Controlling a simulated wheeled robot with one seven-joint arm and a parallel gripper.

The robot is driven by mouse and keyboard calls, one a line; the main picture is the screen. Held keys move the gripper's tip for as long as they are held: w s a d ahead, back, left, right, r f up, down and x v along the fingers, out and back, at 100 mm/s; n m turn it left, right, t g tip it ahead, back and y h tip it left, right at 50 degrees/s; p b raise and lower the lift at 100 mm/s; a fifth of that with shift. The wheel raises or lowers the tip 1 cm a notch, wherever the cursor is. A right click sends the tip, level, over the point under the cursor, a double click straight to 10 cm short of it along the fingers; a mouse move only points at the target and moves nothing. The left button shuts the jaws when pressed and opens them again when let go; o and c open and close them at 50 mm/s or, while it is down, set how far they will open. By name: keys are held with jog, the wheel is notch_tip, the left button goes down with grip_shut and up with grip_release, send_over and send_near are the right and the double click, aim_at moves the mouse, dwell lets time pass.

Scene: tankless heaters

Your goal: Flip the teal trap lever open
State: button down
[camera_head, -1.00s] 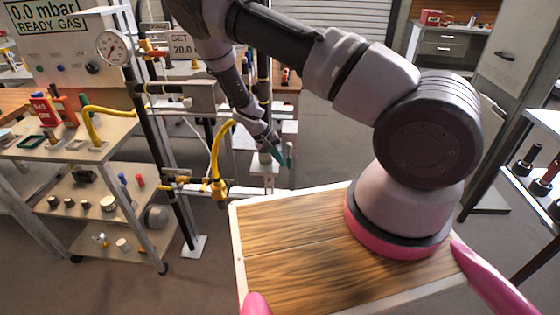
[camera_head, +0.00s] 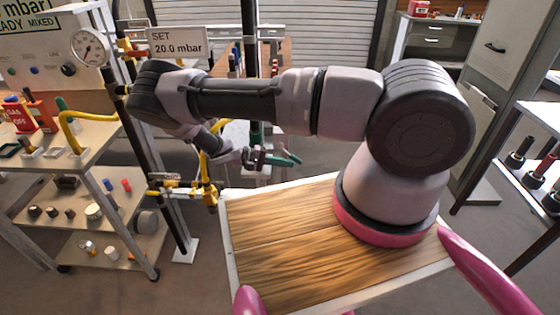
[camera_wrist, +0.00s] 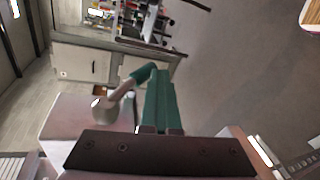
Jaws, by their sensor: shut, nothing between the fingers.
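The teal trap lever (camera_wrist: 141,75) shows in the wrist view as a teal grip on a pale metal stem with a rounded base. It lies just left of my gripper (camera_wrist: 160,75), whose green fingers are shut with nothing between them. The lever's grip reaches close to the fingers; I cannot tell whether they touch. In the head view my gripper (camera_head: 291,159) points right, beyond the wooden top. A teal upright piece (camera_head: 256,132) stands just behind it and seems to be the lever. Its lower part is hidden by my gripper.
The gas stand with yellow hose (camera_head: 209,170) and black pole (camera_head: 150,150) is close left of my gripper. A shelved cart (camera_head: 105,215) stands further left. A sign reading 20.0 mbar (camera_head: 178,42) is behind my arm.

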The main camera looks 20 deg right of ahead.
aim_at(295, 158)
jog(key=shift+s+d+r+g+h, duration=0.25)
jog(key=shift+d+r+h, duration=0.4)
jog(key=shift+h, duration=0.2)
jog(key=shift+s+d+r+g+h, duration=0.25)
jog(key=shift+d+r+h, duration=0.25)
jog(key=shift+d+h, duration=0.3)
jog(key=shift+r, duration=0.1)
jog(key=v, duration=1.1)
